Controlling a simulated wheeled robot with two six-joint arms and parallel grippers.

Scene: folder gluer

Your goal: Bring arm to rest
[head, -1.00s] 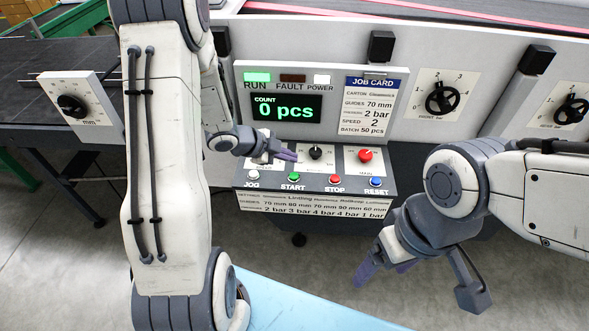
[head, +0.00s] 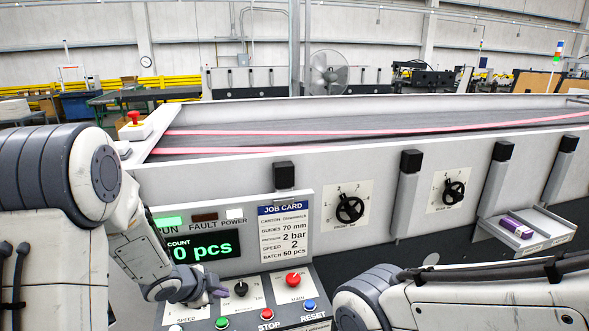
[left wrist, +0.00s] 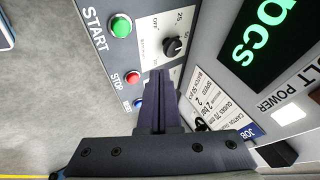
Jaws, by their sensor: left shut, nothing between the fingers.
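My left gripper (head: 217,292) is shut and empty, its purple fingers together over the control panel (head: 262,311), just left of the black knob (head: 241,289). In the left wrist view the closed fingers (left wrist: 160,95) point towards the panel, with the black knob (left wrist: 173,46) beyond their tips. I cannot tell whether they touch the panel. My right arm (head: 470,300) comes in at the bottom right; its gripper is out of the picture.
The panel carries a red knob (head: 292,279), a green START button (head: 222,323), a red STOP button (head: 269,314) and a blue RESET button (head: 310,305). The display (head: 205,249) is partly hidden by my left arm. A tray (head: 540,228) holds a purple item (head: 516,227).

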